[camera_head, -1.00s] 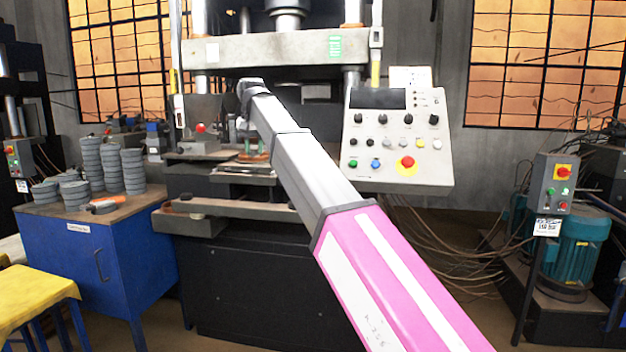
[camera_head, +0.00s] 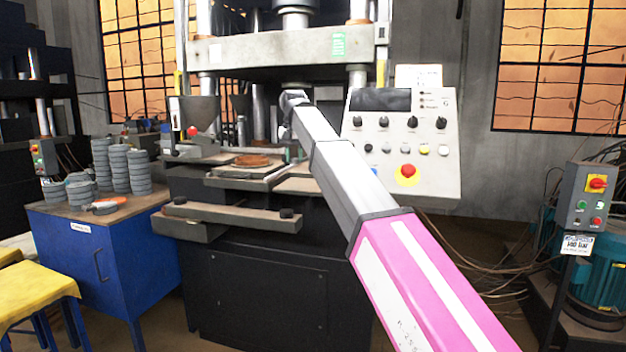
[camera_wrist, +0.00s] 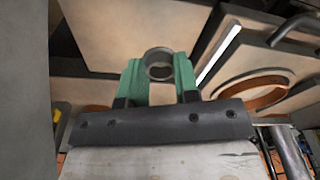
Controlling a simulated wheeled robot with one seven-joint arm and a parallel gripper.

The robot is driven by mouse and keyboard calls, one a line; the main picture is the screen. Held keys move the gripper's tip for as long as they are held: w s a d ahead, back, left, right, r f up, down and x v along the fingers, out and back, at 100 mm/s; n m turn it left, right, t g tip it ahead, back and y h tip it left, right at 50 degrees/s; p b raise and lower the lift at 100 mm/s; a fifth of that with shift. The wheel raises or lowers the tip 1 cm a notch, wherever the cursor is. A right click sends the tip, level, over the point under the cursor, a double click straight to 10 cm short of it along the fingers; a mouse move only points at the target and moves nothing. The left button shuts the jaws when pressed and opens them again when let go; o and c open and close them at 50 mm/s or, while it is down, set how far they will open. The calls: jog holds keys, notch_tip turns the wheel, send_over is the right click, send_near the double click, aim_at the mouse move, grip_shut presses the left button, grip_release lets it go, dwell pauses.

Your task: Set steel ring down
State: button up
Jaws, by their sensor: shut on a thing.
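A small grey steel ring (camera_wrist: 158,51) sits between the green fingertips of my gripper (camera_wrist: 159,70) in the wrist view. The fingers are shut on it from both sides. A pale flat surface lies beyond the ring; I cannot tell whether the ring touches it. In the head view my arm reaches toward the press, and the ring is too small or hidden to make out there.
A round brown disc (camera_head: 252,160) lies on the press's front plate; its rim also shows at right in the wrist view (camera_wrist: 250,96). The control panel (camera_head: 402,140) stands right of my arm. Stacked grey discs (camera_head: 139,172) stand on a blue cabinet (camera_head: 105,262) at left.

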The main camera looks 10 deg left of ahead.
send_over(310, 184)
jog(key=f, duration=0.4)
jog(key=shift+s+f, duration=0.3)
jog(key=shift+s, duration=0.05)
jog(key=shift+f, duration=2)
jog(key=shift+f, duration=0.15)
jog(key=o, duration=0.9)
jog(key=shift+o, duration=0.2)
notch_tip(310, 184, up, 12)
jog(key=s, duration=0.1)
jog(key=shift+s+d, duration=0.15)
jog(key=shift+d, duration=0.05)
